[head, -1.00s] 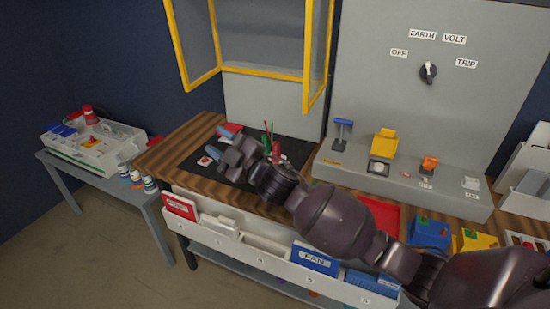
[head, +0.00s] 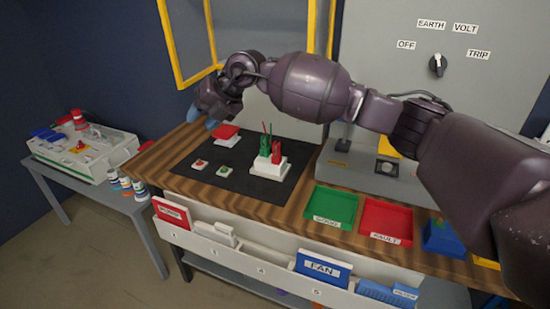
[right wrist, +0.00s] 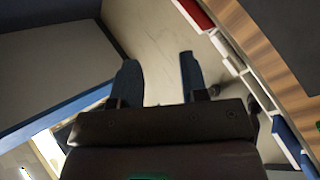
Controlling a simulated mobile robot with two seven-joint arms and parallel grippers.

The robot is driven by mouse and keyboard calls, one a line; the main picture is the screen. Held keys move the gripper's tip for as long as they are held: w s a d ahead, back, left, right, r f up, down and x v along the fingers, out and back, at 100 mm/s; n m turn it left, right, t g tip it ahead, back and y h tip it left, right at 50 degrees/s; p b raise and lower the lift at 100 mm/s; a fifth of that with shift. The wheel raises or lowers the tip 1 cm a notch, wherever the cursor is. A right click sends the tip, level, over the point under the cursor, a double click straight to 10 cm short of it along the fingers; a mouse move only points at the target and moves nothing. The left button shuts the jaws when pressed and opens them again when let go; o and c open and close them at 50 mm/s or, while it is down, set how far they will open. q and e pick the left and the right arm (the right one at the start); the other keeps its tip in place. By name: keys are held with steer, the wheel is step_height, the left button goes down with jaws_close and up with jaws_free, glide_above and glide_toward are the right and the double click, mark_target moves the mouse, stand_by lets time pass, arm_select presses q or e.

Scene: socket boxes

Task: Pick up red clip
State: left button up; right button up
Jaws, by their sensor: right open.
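A red clip (head: 277,153) stands beside a green clip (head: 265,146) on a white block (head: 270,168), on the black mat (head: 225,177). My right gripper (head: 203,118) is up at the left, near the table's back left edge, apart from the red clip. Its blue fingers are spread with nothing between them in the right wrist view (right wrist: 160,78), where the floor shows beyond them. The red clip is not seen there. My left gripper is not in view.
A red-topped white piece (head: 227,134) and two small button pieces lie on the mat. A green tray (head: 334,206) and a red tray (head: 386,218) are to the right. A yellow frame stands behind, and my right arm crosses above the table.

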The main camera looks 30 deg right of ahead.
steer(key=d+f+m+g+h, duration=0.1)
steer(key=d+f+m+h, duration=0.35)
steer(key=d+h, duration=0.55)
steer(key=m+g, duration=0.1)
steer(key=m, duration=0.3)
glide_toward(275, 146)
steer(key=shift+h, duration=0.3)
steer(key=x, duration=0.4)
steer(key=b+x, duration=0.1)
steer(key=x, duration=0.1)
steer(key=shift+w+a, duration=0.15)
steer(key=shift+a, duration=0.15)
steer(key=shift+w+d+f, duration=0.15)
steer(key=shift+f, duration=0.15)
steer(key=shift+d+f, duration=0.1)
steer(key=shift+f, duration=0.2)
steer(key=b+x, duration=0.1)
steer(key=x, duration=0.4)
steer(key=shift+b, duration=0.3)
steer(key=shift+s+r, duration=0.2)
steer(key=shift+s, duration=0.05)
steer(key=shift+c, duration=0.4)
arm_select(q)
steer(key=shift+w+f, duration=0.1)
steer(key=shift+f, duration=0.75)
arm_select(e)
steer(key=c, duration=0.6)
steer(key=shift+o, duration=0.2)
